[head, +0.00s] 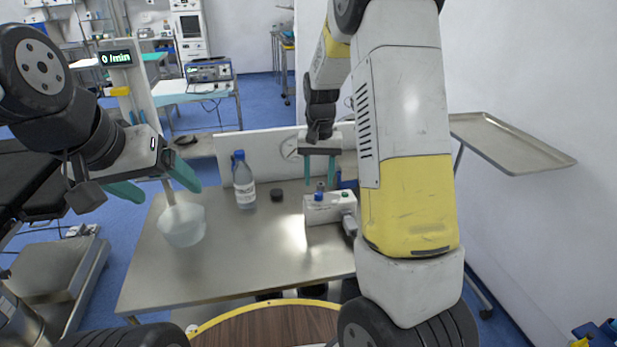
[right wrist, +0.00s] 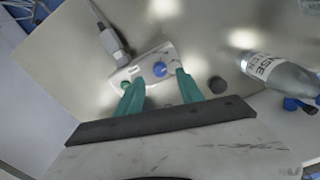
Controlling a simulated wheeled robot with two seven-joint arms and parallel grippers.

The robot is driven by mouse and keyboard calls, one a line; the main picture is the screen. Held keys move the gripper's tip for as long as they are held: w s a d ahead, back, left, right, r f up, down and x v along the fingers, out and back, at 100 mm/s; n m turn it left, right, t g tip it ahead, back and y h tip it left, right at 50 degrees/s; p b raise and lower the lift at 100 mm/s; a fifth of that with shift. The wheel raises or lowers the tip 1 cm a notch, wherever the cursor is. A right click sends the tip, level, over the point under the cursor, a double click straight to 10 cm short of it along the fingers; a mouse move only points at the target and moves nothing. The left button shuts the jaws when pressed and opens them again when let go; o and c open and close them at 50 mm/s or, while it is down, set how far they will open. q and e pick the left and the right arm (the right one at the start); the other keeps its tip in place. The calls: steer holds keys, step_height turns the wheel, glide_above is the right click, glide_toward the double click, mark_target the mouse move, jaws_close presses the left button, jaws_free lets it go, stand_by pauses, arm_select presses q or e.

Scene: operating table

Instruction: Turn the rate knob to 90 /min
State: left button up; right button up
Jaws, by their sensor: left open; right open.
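The rate knob is a blue knob (head: 319,197) on top of a white box (head: 322,212) on the metal table. In the right wrist view the knob (right wrist: 160,69) shows on the white box (right wrist: 142,62). My right gripper (head: 319,177) is open above the box, its teal fingers pointing down. In the right wrist view its fingers (right wrist: 154,80) lie on either side of the knob, apart from it. A display (head: 116,58) on a post has green text that seems to read 0 /min. My left gripper (head: 168,193) is open and empty at the left, away from the box.
A labelled bottle (head: 244,184), a small dark cap (head: 277,195) and a clear container (head: 182,226) stand on the metal table (head: 245,262). A grey connector (right wrist: 112,44) joins the box's side. A tray (head: 510,143) stands at the right. The front middle of the table is clear.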

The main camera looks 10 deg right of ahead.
mark_target(319, 193)
step_height(319, 193, up, 3)
steer(key=shift+r, duration=0.2)
steer(key=shift+s+r, duration=0.15)
steer(key=shift+r, duration=0.1)
steer(key=s+r+n+t, duration=0.1)
steer(key=s+r, duration=0.3)
steer(key=s, duration=0.4)
steer(key=s+a+r+n+t+y, duration=0.1)
steer(key=s+r+t, duration=0.2)
steer(key=s+r, duration=0.2)
steer(key=s+a+r+n+t+y, duration=0.1)
steer(key=s+r, duration=0.4)
steer(key=s, duration=0.6)
steer(key=shift+a+t, duration=0.25)
steer(key=shift+t, duration=0.35)
steer(key=shift+s, duration=0.1)
